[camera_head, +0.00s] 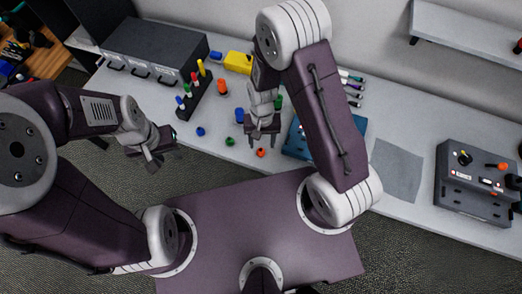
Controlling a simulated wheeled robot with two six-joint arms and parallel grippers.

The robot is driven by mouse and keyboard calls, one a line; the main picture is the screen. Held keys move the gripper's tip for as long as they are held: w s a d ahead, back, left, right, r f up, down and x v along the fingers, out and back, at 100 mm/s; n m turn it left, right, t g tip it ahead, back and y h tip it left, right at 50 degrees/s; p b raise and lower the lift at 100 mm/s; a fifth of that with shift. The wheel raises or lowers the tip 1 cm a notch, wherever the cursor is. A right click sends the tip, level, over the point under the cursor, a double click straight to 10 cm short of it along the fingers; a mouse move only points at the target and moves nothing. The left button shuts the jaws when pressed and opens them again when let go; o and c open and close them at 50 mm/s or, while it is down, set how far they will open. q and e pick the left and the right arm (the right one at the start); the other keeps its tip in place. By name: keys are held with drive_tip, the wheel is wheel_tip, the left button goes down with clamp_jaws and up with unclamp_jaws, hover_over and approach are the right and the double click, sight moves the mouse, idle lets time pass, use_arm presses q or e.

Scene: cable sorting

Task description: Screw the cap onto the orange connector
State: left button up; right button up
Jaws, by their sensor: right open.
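The orange connector (222,87) stands upright on the grey bench, left of my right gripper. A small orange cap (261,152) lies near the bench's front edge. My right gripper (261,145) points down just above or behind this cap, with its two fingers apart. The gap between the fingers looks empty. My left gripper (163,161) hangs in front of the bench edge at the left, away from the connector and cap. Its finger opening is too small and angled to read.
A blue cap (200,132) and a green cap (230,142) lie left of the orange cap. Blue (239,115) and green (278,103) connectors stand nearby. A dark box (153,50), a blue tray (297,143) and a control box (474,184) occupy the bench.

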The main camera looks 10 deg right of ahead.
sight(261, 149)
drive_tip(key=f, duration=0.4)
drive_tip(key=shift+s+a+f, duration=0.35)
drive_tip(key=shift+f, duration=0.05)
clamp_jaws()
